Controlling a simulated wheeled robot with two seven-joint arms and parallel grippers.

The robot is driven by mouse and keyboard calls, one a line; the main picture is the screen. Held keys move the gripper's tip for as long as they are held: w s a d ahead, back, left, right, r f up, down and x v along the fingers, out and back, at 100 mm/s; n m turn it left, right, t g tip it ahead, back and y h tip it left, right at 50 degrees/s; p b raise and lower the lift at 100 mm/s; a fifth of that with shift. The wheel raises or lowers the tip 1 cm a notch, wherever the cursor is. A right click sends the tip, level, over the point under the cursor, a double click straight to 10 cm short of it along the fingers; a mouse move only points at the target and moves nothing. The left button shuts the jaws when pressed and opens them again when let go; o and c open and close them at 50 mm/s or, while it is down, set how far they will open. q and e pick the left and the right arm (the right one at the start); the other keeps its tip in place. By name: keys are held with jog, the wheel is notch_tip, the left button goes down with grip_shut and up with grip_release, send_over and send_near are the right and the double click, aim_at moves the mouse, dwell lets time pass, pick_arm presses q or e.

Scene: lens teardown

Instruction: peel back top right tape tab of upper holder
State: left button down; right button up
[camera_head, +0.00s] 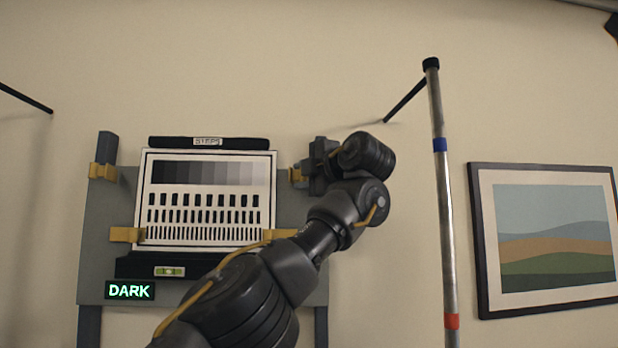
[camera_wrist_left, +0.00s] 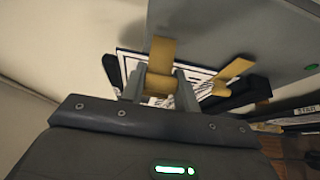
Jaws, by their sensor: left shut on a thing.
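The top right tape tab (camera_head: 296,175) is a yellow strip beside the chart's upper right corner. My left gripper (camera_head: 309,172) is at that tab, its jaws partly hidden by my wrist. In the left wrist view, my left gripper (camera_wrist_left: 160,88) is shut on the yellow tape tab (camera_wrist_left: 161,52), which runs from the grey board down between the fingers. The upper holder (camera_head: 165,142) is a dark bar labelled "STEPS" above the chart (camera_head: 205,198). Whether the tab is lifted from the chart cannot be told. My right gripper is not in view.
The grey board (camera_head: 100,225) carries other yellow tabs at upper left (camera_head: 102,171) and lower left (camera_head: 126,234). A dark lower bar (camera_head: 130,267) holds a level (camera_head: 170,271); a DARK sign (camera_head: 130,290) sits below. A metal pole (camera_head: 441,200) stands right of my arm.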

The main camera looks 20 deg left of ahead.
pick_arm(q)
jog(key=shift+w+d+f, duration=0.1)
jog(key=shift+f, duration=0.05)
jog(key=c, duration=1)
grip_release()
jog(key=shift+c, duration=0.2)
jog(key=shift+s+d, duration=0.2)
jog(key=b+v, duration=0.3)
jog(key=v, duration=0.7)
jog(key=shift+d, duration=0.2)
jog(key=shift+s, duration=0.1)
